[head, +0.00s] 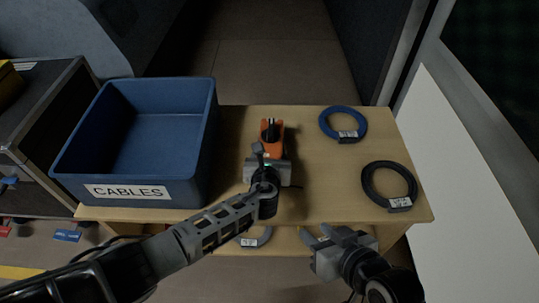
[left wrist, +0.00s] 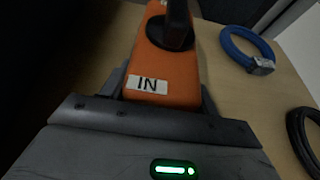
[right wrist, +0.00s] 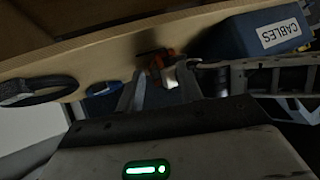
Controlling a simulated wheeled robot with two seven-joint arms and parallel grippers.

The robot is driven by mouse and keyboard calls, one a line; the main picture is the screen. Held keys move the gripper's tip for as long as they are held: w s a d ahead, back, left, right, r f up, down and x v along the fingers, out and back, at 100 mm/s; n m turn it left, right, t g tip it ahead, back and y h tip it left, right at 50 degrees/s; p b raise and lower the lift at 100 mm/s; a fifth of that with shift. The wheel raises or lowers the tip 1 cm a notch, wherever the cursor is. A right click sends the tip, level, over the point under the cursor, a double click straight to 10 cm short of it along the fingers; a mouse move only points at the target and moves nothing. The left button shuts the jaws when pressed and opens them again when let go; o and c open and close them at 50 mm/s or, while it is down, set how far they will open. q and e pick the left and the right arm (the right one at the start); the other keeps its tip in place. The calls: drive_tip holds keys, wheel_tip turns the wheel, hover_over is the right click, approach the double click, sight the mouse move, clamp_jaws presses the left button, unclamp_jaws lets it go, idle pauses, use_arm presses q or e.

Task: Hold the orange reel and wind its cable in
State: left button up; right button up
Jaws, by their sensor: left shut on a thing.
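The orange reel (head: 271,126) is on the wooden table, right of the blue bin. It has a black knob or crank on top and a white "IN" label, clear in the left wrist view (left wrist: 165,68). My left gripper (head: 267,163) is shut on the reel's near end, with one finger on each side. My right gripper (head: 318,233) is open and empty, in front of the table's near edge, apart from the reel. In the right wrist view the reel (right wrist: 155,62) shows small beyond the fingers. I cannot make out the reel's cable clearly.
A blue bin (head: 150,82) marked "CABLES" fills the table's left side. A blue cable coil (head: 328,117) and a black coil (head: 367,182) lie on the right, both tagged. A grey coil (head: 264,238) lies lower, below the front edge. The tabletop between reel and coils is clear.

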drive_tip(key=shift+s, duration=0.1)
idle(0.4)
drive_tip(key=n+g+h, duration=0.5)
drive_tip(key=n, duration=2.7)
approach(270, 129)
drive_tip(key=x, duration=0.9)
clamp_jaws()
